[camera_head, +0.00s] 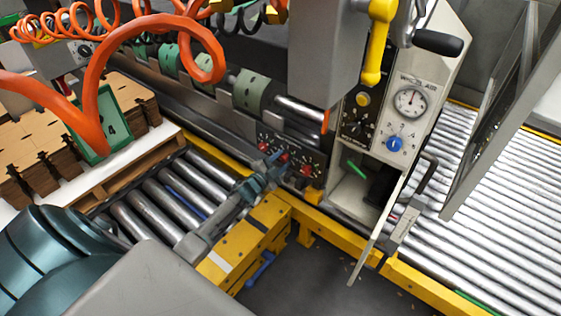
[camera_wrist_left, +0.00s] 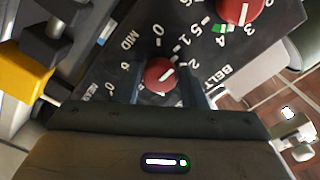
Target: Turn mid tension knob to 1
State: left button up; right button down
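The control panel (camera_head: 290,150) is dark with red knobs, low on the machine's side. In the left wrist view the mid knob (camera_wrist_left: 160,75) is round and red with a white pointer, beside the word MID. Its pointer slants up and right, roughly toward the 1 mark; the exact setting is hard to read. My left gripper (camera_head: 266,172) is at the panel in the head view. In the left wrist view the gripper (camera_wrist_left: 162,92) has a finger on each side of the knob, with gaps between. My right gripper is not in view.
Another red knob (camera_wrist_left: 240,10) is close by, up and right of the mid knob. A yellow frame (camera_head: 250,235) runs below the panel. An open cabinet door (camera_head: 385,230) with a black handle stands to the right. A roller conveyor (camera_head: 500,200) lies beyond it.

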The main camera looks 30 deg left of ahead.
pick_arm(q)
jog(key=shift+o, duration=1.3)
jog(key=shift+s, duration=0.15)
jog(key=s, duration=1)
jog(key=shift+s+a, duration=0.25)
jog(key=shift+a, duration=0.2)
jog(key=shift+f, duration=0.1)
